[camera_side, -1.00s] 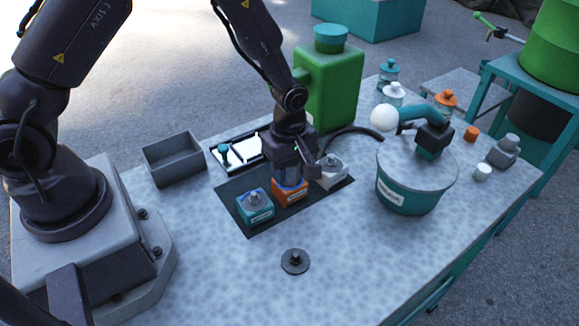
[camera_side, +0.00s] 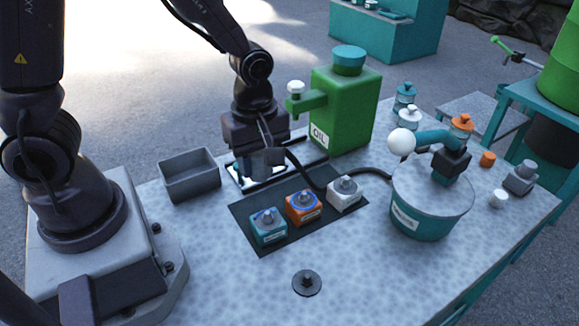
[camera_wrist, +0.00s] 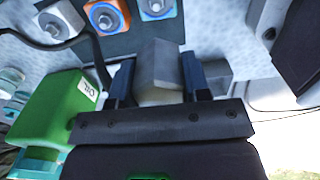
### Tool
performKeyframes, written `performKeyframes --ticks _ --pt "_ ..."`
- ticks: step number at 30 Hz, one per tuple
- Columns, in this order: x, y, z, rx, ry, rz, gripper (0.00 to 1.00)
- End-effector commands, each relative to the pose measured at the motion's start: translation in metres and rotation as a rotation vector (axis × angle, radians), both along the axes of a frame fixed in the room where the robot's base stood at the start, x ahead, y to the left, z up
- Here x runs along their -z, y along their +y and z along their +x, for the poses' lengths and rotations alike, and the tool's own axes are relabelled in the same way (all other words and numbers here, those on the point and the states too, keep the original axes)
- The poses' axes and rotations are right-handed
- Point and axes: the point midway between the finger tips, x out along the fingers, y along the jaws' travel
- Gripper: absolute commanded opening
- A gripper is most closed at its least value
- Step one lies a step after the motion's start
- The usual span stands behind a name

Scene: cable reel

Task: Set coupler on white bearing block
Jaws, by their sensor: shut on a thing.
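My gripper (camera_side: 262,168) is shut on a grey, angular piece, which I take to be the coupler (camera_wrist: 160,65); it sits between the dark fingers in the wrist view. In the side view it is mostly hidden by the gripper. The gripper hangs behind the dark mat, over the flat white tray. The white bearing block (camera_side: 344,193) stands at the mat's right end, with a grey knob on top, to the right of and in front of the gripper. It also shows at upper left in the wrist view (camera_wrist: 58,22).
An orange block (camera_side: 303,208) and a teal block (camera_side: 267,228) stand on the mat (camera_side: 272,240). A black hose (camera_side: 372,172) runs behind the white block towards the gripper. A green oil can (camera_side: 345,110) stands behind, a grey bin (camera_side: 190,175) left, a teal drum (camera_side: 432,205) right.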

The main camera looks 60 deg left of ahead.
Motion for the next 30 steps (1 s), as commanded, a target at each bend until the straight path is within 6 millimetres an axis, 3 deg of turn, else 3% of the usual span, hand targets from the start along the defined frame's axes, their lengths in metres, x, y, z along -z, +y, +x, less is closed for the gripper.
performKeyframes --ticks 4,10,30 --pt "-0.012 0.002 -0.027 0.000 -0.003 -0.001 0.12" --pt "-0.021 0.004 -0.045 0.000 -0.002 0.000 0.12" --pt "-0.060 0.005 -0.049 0.001 -0.004 0.000 0.12"
